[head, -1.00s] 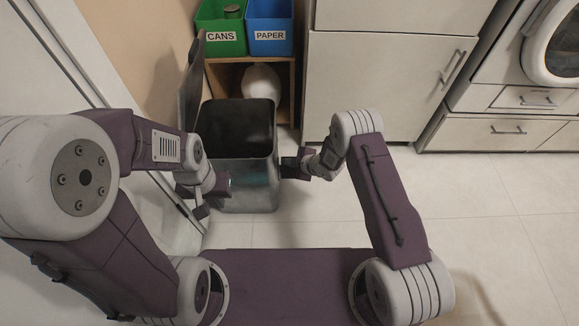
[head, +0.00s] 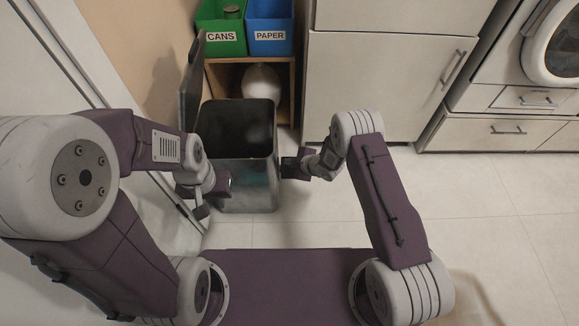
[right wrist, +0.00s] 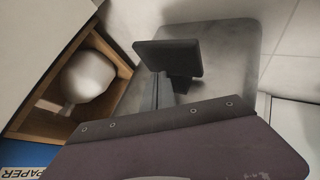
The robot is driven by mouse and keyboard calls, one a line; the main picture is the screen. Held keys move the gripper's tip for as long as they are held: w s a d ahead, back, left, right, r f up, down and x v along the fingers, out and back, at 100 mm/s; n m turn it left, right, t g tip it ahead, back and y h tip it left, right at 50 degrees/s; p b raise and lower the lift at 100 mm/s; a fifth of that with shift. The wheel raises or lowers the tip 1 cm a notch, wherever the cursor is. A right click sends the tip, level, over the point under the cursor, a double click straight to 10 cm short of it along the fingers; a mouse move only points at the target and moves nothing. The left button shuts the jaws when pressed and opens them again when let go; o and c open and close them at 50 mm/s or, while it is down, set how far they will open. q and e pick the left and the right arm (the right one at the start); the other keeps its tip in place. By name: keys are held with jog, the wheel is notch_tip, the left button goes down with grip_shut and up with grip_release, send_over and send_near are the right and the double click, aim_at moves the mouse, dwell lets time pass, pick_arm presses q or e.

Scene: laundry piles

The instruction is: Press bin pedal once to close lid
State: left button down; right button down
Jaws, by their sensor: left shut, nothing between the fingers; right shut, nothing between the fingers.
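The bin (head: 232,190) is a grey metal box standing on the floor, its top open and its inside dark. Its lid (head: 190,85) stands raised, nearly upright, on the left side. My left gripper (head: 201,211) is shut and empty, low by the bin's front left corner; I cannot tell whether it touches anything. My right gripper (head: 293,168) is shut and empty beside the bin's right wall. In the right wrist view its dark fingers (right wrist: 168,60) show against the bin's grey side (right wrist: 228,55). The pedal is not visible in any view.
A wooden shelf (head: 290,90) behind the bin carries a green CANS box (head: 221,50) and a blue PAPER box (head: 270,47), with a white round object (head: 261,82) inside. A white cabinet (head: 375,85) stands right of it. The tiled floor (head: 480,205) at right is clear.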

aim_at(290, 168)
dwell(0.3)
jog(key=shift+f+b, duration=0.3)
jog(key=shift+f, duration=0.15)
jog(key=shift+f+b, duration=0.7)
jog(key=shift+f, duration=0.25)
dwell(0.8)
jog(key=shift+r, duration=0.1)
jog(key=shift+r+p, duration=1.25)
jog(key=shift+r, duration=0.05)
notch_tip(290, 168, up, 6)
jog(key=p, duration=0.5)
